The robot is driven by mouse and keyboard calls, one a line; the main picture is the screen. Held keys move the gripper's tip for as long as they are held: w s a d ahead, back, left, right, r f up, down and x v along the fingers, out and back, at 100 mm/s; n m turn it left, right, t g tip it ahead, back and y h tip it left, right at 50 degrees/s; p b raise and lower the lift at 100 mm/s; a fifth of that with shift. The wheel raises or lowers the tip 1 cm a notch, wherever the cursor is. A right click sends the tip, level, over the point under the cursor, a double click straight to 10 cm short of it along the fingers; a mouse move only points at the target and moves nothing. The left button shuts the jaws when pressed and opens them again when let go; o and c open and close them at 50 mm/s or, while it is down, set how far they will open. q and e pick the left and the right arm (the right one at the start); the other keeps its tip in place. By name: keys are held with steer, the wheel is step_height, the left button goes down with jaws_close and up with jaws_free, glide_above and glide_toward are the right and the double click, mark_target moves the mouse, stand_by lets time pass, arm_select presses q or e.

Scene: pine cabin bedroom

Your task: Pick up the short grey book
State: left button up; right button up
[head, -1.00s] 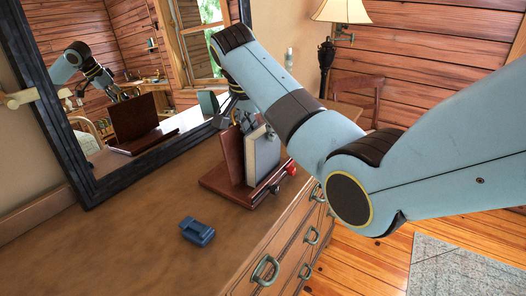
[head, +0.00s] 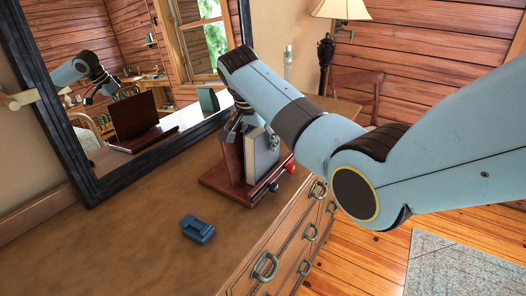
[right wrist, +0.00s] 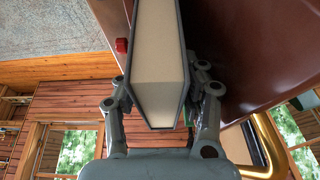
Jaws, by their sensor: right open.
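The short grey book (head: 261,156) stands upright in a dark brown wooden book rack (head: 221,183) on the dresser. In the right wrist view the book (right wrist: 157,60) shows its pale page edges between grey covers, with the rack's brown panel (right wrist: 238,45) to its right. My right gripper (head: 256,127) is at the top of the book, partly hidden by its own arm. In the right wrist view the right gripper (right wrist: 161,90) is open, with one finger on each side of the book. Whether the fingers touch the covers I cannot tell. My left gripper is not in view.
A blue object (head: 198,229) lies on the dresser top (head: 120,235) in front of the rack. A small red thing (head: 290,166) is at the rack's right end. A black-framed mirror (head: 68,150) stands behind. A lamp (head: 341,10) is beyond. The dresser's left top is clear.

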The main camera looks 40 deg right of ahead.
jaws_close()
stand_by(0.3)
